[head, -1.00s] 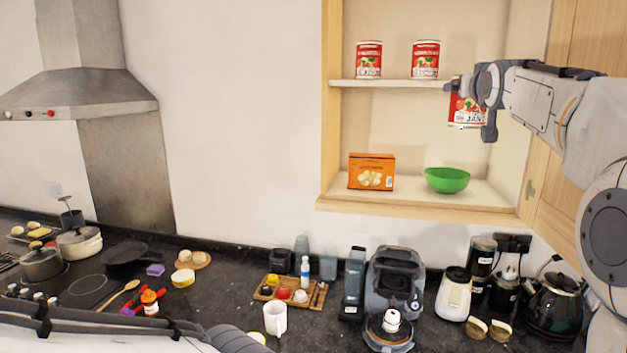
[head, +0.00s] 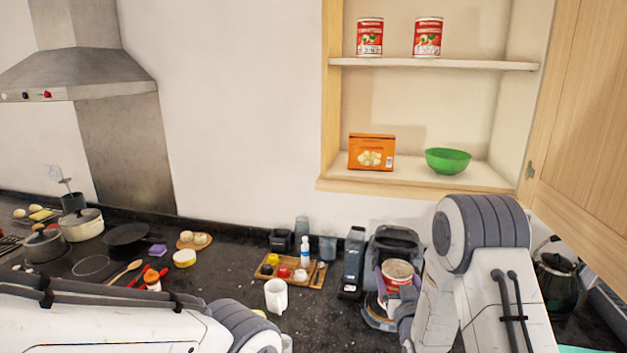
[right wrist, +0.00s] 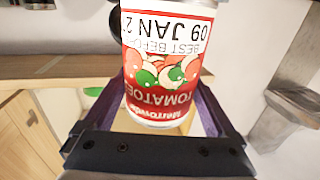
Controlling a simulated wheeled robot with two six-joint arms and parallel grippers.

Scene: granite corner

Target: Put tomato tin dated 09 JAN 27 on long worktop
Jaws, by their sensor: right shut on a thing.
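My right gripper (right wrist: 160,130) is shut on a red and white tomato tin (right wrist: 165,75). The label reads upside down in the right wrist view, with "BEST BEFORE" and "09 JAN 2"; the last digit is cut off. In the head view the tin (head: 397,270) is in front of the coffee machine, above the dark long worktop (head: 225,275); I cannot tell its exact height. My right arm hides part of it there. My left arm crosses the lower left of the head view, but its gripper is not in view.
Two similar tins (head: 370,37) (head: 428,37) stand on the upper cupboard shelf. An orange box (head: 371,152) and green bowl (head: 447,161) are below. On the worktop are a white mug (head: 276,296), wooden tray (head: 268,268) and coffee machine (head: 392,243). A bare patch lies left of the mug.

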